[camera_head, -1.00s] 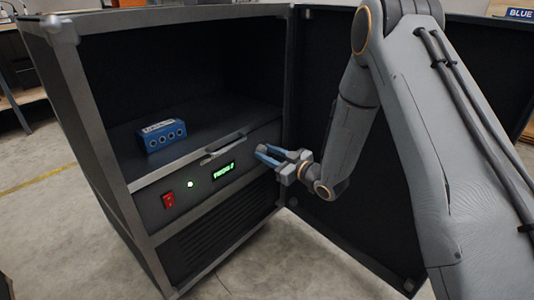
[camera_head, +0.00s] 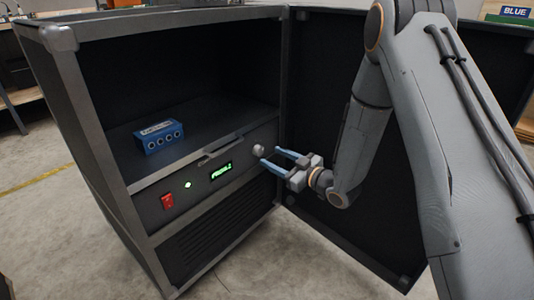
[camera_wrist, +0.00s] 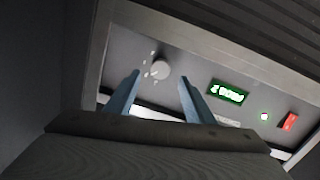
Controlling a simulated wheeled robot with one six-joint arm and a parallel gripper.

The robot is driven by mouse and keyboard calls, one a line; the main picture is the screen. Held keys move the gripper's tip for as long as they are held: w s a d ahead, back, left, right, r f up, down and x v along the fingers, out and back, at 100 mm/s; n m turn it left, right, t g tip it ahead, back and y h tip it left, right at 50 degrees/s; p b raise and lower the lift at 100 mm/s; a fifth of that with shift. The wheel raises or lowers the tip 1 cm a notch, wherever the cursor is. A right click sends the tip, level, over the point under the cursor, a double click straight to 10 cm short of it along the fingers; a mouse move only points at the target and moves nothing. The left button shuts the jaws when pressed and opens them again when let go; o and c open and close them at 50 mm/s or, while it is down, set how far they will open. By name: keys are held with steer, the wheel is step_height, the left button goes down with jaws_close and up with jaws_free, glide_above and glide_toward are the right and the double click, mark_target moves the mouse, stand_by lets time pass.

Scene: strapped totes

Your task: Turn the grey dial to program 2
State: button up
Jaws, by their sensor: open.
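The grey dial (camera_head: 258,150) is a small round knob at the right end of the front panel, right of the green display (camera_head: 221,170). It also shows in the wrist view (camera_wrist: 160,68), with small pale marks on one side of it. The display text is too small to read surely. My gripper (camera_head: 269,157) has two blue fingers, spread apart and empty. It is in front of the panel, just right of the dial. In the wrist view the fingertips (camera_wrist: 160,76) point at the panel with the dial between and slightly beyond them; no contact shows.
A red switch (camera_head: 167,201) and a green light (camera_head: 188,184) are on the panel's left. A handle (camera_head: 220,150) runs along the panel's top edge. A blue box with round sockets (camera_head: 159,137) sits on the shelf above. The open cabinet door (camera_head: 330,90) stands behind my arm.

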steer(key=v, duration=0.2)
steer(key=shift+s+d, duration=0.2)
steer(key=s+a+r+m+g+h, duration=0.25)
steer(key=s+a+r+h, duration=0.2)
steer(key=h, duration=0.25)
steer(key=s+d+r+m+g+h, duration=0.1)
steer(key=s+r+g+h, duration=0.2)
steer(key=s, duration=1.4)
steer(key=s+r+m+g+h, duration=0.25)
steer(key=s+g, duration=0.35)
steer(key=s, duration=1.2)
steer(key=d+r+m+p, duration=0.3)
steer(key=d+r+p, duration=0.7)
steer(key=r+p, duration=0.3)
steer(key=d+r+m+p, duration=0.2)
steer(key=d+r+p, duration=0.9)
steer(key=p, duration=0.7)
step_height(320, 180, up, 3)
steer(key=shift+s+r+m, duration=0.1)
steer(key=shift+s+m, duration=0.2)
steer(key=shift+m, duration=0.1)
